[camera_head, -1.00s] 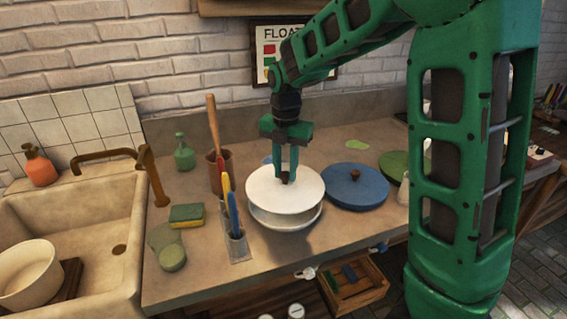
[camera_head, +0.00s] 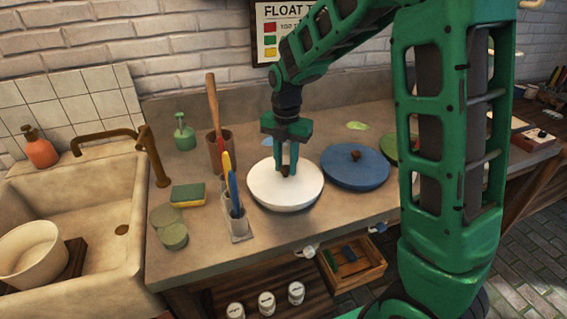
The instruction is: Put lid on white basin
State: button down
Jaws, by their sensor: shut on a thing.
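A round white lid (camera_head: 262,188) with a small brown knob lies level over the white basin (camera_head: 285,209) on the counter. Only a thin part of the basin shows below the lid's edge, and I cannot tell whether the lid is fully seated. My gripper (camera_head: 285,172) points straight down at the middle of the lid and is shut on its knob.
A blue lid (camera_head: 340,170) with a brown knob lies close to the right, and a green one (camera_head: 388,148) is behind it. A sink (camera_head: 100,230) is at far left.

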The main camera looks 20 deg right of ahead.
dwell(0.4)
jog(key=c, duration=0.8)
grip_release()
jog(key=shift+r, duration=3.45)
